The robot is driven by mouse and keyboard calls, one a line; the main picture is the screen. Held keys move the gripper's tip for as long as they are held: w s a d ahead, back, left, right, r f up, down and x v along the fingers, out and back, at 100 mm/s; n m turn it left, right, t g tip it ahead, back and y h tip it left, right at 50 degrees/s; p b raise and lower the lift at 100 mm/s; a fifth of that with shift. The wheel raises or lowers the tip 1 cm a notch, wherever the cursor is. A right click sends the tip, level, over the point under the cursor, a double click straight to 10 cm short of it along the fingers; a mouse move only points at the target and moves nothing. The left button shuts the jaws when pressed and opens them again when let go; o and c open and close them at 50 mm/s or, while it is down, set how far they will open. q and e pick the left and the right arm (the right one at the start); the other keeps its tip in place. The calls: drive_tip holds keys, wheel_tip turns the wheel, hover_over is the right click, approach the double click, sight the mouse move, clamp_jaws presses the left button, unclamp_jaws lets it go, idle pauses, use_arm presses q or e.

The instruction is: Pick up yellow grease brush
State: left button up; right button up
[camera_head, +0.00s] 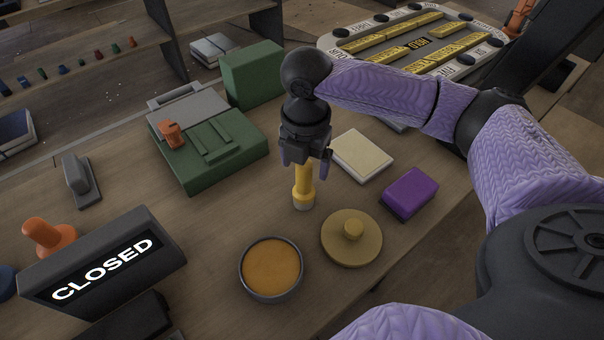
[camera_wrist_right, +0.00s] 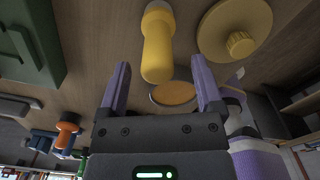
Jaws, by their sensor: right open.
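The yellow grease brush (camera_head: 304,186) stands upright on the wooden table, with a yellow handle and a pale band at its foot. My right gripper (camera_head: 305,160) is right above it, pointing down, and its fingers hide the top of the handle in the head view. In the right wrist view the brush (camera_wrist_right: 158,45) lies between and beyond the two purple fingertips (camera_wrist_right: 160,78). These fingers are apart and no contact with the brush can be seen. My left gripper is in neither view.
A bowl of orange grease (camera_head: 271,267) and a round tan lid (camera_head: 352,237) with a knob stand in front of the brush. A purple block (camera_head: 410,193), a cream pad (camera_head: 361,155), a green case (camera_head: 212,140) and a CLOSED sign (camera_head: 104,266) stand around.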

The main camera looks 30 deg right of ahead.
sight(304, 176)
wheel_tip(304, 176, down, 4)
drive_tip(key=shift+w+r+b, duration=0.1)
drive_tip(key=shift+b, duration=0.8)
drive_tip(key=shift+f, duration=0.35)
drive_tip(key=shift+r, duration=0.15)
clamp_jaws()
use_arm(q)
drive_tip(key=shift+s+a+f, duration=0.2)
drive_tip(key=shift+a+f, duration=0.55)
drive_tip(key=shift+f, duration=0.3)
use_arm(e)
drive_tip(key=shift+r, duration=0.1)
wheel_tip(304, 176, up, 9)
drive_tip(key=p, duration=0.4)
drive_tip(key=shift+r, duration=0.2)
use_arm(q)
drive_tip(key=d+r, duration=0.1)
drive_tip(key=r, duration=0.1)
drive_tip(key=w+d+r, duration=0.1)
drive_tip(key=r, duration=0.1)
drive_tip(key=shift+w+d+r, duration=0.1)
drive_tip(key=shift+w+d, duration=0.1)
use_arm(e)
drive_tip(key=shift+r, duration=0.25)
